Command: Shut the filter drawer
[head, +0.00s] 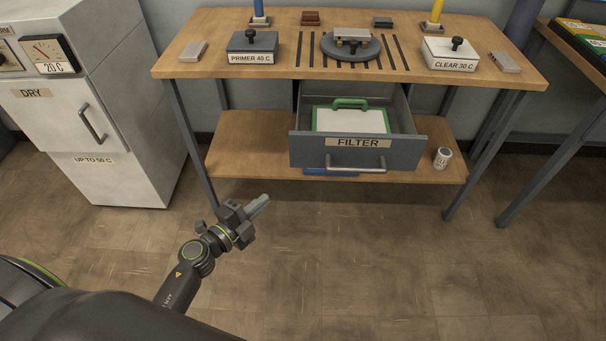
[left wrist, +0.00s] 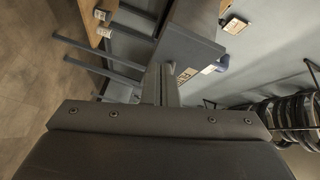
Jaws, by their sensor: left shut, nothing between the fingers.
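The filter drawer (head: 308,152) is grey with a FILTER label and hangs under the table top in the head view. It stands pulled out, with its inside showing. Its bar handle (head: 357,170) is on the front. A white, green-edged filter with a green handle (head: 350,103) lies inside. My left gripper (head: 260,205) is shut and empty, in front of the drawer, lower and to its left, apart from it. In the left wrist view its fingers (left wrist: 161,85) point ahead near grey panels and a small label; I cannot tell which parts these are. My right gripper is not in view.
The wooden table (head: 215,50) carries a PRIMER box (head: 252,58), a CLEAR box (head: 450,62) and a round turntable (head: 350,57). Its lower shelf (head: 240,150) holds a small can (head: 442,158). A white DRY cabinet (head: 80,100) stands left. The floor in front is clear.

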